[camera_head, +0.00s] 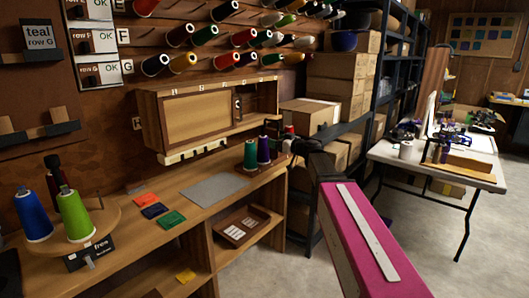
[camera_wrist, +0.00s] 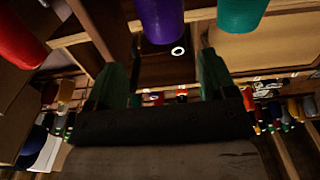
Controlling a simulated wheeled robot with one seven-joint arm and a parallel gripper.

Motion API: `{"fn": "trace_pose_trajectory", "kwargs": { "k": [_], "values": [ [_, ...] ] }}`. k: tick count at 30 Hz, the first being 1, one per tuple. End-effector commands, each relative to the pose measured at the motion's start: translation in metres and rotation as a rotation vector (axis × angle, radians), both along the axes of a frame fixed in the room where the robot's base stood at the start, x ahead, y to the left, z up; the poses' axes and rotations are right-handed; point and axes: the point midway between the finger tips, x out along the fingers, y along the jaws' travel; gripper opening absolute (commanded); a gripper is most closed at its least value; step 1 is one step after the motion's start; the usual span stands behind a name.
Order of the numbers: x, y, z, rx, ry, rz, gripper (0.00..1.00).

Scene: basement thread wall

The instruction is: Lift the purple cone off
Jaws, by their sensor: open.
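The purple cone (camera_head: 263,150) stands at the right end of the wooden bench, next to a green cone (camera_head: 250,156) on its left. In the wrist view the purple cone (camera_wrist: 160,18) is at the top, with the green cone (camera_wrist: 241,13) to its right and a red cone (camera_wrist: 20,36) at the upper left. My gripper (camera_head: 293,149) is just right of the purple cone in the head view. In the wrist view my gripper (camera_wrist: 170,50) has its two green fingers spread, with nothing held between them. The purple cone appears beyond the fingertips.
A wooden cabinet (camera_head: 190,118) stands behind the bench. A grey mat (camera_head: 213,189) and several coloured cards lie left of the cones. A blue cone (camera_head: 32,213) and a lime cone (camera_head: 75,216) stand on a round stand at far left. Boxes (camera_head: 335,95) are stacked behind.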

Motion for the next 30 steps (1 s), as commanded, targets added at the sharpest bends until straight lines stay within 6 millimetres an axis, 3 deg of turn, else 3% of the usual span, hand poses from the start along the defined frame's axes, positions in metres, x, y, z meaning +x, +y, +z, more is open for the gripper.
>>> {"fn": "trace_pose_trajectory", "kwargs": {
  "k": [3, 11, 20, 28, 30],
  "values": [
    [0.013, 0.015, 0.000, 0.000, 0.001, 0.001, 0.78],
    [0.021, 0.029, -0.001, -0.001, 0.002, 0.001, 0.78],
    [0.044, 0.062, -0.002, -0.001, 0.002, 0.001, 0.78],
    [0.044, 0.065, -0.002, -0.001, 0.002, 0.000, 0.78],
    [0.044, 0.065, -0.002, -0.001, 0.002, 0.000, 0.55]
  ]
}}
